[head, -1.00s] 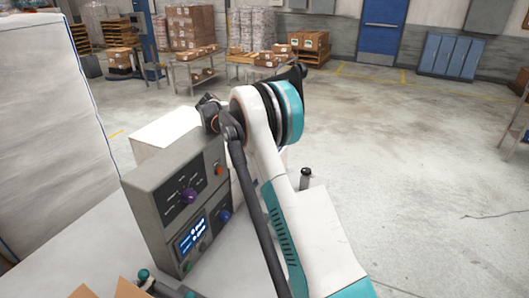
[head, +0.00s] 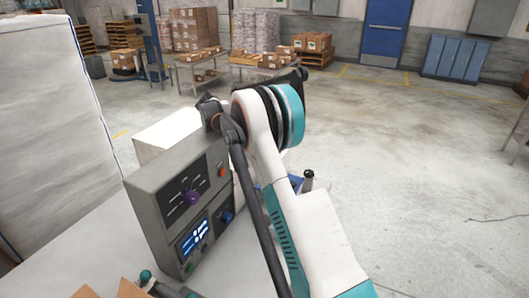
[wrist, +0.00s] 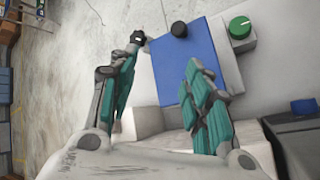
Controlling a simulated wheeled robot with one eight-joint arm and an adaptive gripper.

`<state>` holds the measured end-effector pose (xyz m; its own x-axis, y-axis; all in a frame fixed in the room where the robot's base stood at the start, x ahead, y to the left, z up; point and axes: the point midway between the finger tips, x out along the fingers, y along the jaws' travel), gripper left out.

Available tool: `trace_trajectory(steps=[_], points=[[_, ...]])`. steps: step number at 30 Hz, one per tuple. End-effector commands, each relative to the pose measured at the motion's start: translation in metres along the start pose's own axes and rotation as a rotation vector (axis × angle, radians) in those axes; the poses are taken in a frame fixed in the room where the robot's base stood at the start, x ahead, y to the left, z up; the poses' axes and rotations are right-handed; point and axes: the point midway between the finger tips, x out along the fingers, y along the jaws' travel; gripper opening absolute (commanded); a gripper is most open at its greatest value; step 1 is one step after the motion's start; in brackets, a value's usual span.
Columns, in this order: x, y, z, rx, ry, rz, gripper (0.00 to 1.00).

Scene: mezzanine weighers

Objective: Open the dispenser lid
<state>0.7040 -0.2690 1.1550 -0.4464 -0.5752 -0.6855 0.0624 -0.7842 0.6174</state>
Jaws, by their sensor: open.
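The dispenser lid appears to be the blue panel (wrist: 170,80) in the wrist view, on a white body. A black knob (wrist: 179,30) stands at its far edge. My gripper (wrist: 165,53) is open, with its two fingers apart over the panel; the left finger is near its left edge and the right finger overlaps its right part. I cannot tell if either touches. In the head view a small blue patch (head: 295,182) and a dark post (head: 308,179) show behind my arm, which hides the gripper and most of the lid.
A green button (wrist: 240,27) sits right of the panel. In the head view a grey control box (head: 160,215) with a purple knob and lit display stands left of my arm, near a tall white wrapped block (head: 55,130). Open floor (head: 420,170) lies to the right.

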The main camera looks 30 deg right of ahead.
Motion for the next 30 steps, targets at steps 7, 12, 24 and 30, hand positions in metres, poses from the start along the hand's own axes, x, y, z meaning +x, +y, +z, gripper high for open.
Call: trace_trajectory(steps=[7, 12, 24, 30], points=[[-0.051, -0.001, 0.0, -0.002, 0.002, 0.0, 0.45], [-0.082, -0.001, 0.0, -0.001, 0.001, 0.0, 0.45], [-0.107, -0.001, 0.0, 0.0, 0.001, 0.0, 0.45], [-0.107, -0.001, 0.0, 0.0, 0.001, 0.0, 0.45]])
